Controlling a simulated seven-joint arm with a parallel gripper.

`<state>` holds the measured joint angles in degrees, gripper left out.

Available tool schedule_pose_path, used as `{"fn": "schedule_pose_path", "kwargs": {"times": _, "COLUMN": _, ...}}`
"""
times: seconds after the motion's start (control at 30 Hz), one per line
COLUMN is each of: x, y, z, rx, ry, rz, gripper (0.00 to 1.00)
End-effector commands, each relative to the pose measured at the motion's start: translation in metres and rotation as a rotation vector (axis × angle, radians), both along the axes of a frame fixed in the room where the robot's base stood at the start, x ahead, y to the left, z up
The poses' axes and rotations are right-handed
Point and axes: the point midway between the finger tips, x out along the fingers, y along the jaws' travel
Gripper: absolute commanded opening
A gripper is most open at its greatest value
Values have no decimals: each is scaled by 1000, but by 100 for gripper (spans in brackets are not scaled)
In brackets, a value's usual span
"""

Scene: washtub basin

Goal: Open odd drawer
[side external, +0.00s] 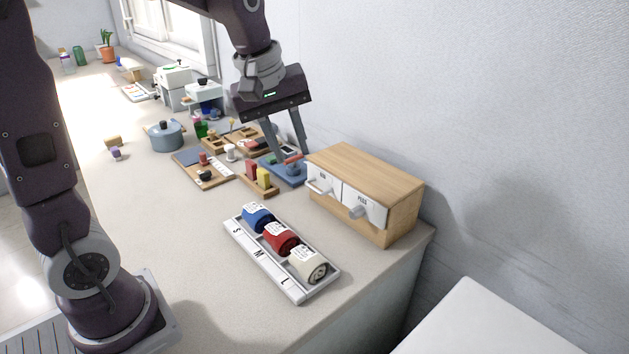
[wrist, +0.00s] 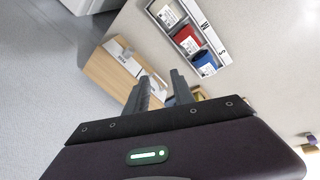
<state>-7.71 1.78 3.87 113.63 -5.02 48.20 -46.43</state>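A light wooden cabinet (side external: 372,172) stands against the wall, with two white drawer fronts side by side. The left drawer (side external: 323,182) has a pale bar handle (side external: 320,187); the right drawer (side external: 363,205) has a grey round knob (side external: 358,211). Both look closed. Each bears a small label too small to read surely. My gripper (side external: 288,158) points down, left of the cabinet, with its fingers apart and nothing visible between them. The cabinet also shows in the wrist view (wrist: 103,72), to the left of the fingers (wrist: 160,76), partly hidden by them.
A white tray (side external: 296,294) with blue, red and cream rolls lies in front of the cabinet. A blue tray (side external: 293,182) with a red-handled item is just below my fingers. Wooden boards, blocks and a blue pot (side external: 165,137) crowd farther back. The counter's front left is clear.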

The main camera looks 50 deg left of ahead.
Motion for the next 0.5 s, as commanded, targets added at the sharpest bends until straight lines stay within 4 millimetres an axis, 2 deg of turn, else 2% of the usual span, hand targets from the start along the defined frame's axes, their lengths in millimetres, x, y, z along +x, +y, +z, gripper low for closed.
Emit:
{"fn": "schedule_pose_path", "kwargs": {"times": 0.03, "x": 25, "y": 13, "z": -18, "rx": -35, "ry": 36, "rz": 123, "gripper": 30}}
{"fn": "schedule_pose_path", "kwargs": {"times": 0.1, "x": 52, "y": 30, "z": -40, "rx": -74, "ry": 64, "rz": 287, "gripper": 30}}
{"fn": "schedule_pose_path", "kwargs": {"times": 0.2, "x": 75, "y": 44, "z": -63, "rx": -106, "ry": 89, "rz": 435, "gripper": 30}}
{"fn": "schedule_pose_path", "kwargs": {"times": 0.37, "x": 85, "y": 51, "z": -84, "rx": -120, "ry": 101, "rz": 502, "gripper": 30}}
{"fn": "schedule_pose_path", "kwargs": {"times": 0.5, "x": 89, "y": 50, "z": -112, "rx": -120, "ry": 103, "rz": 499, "gripper": 30}}
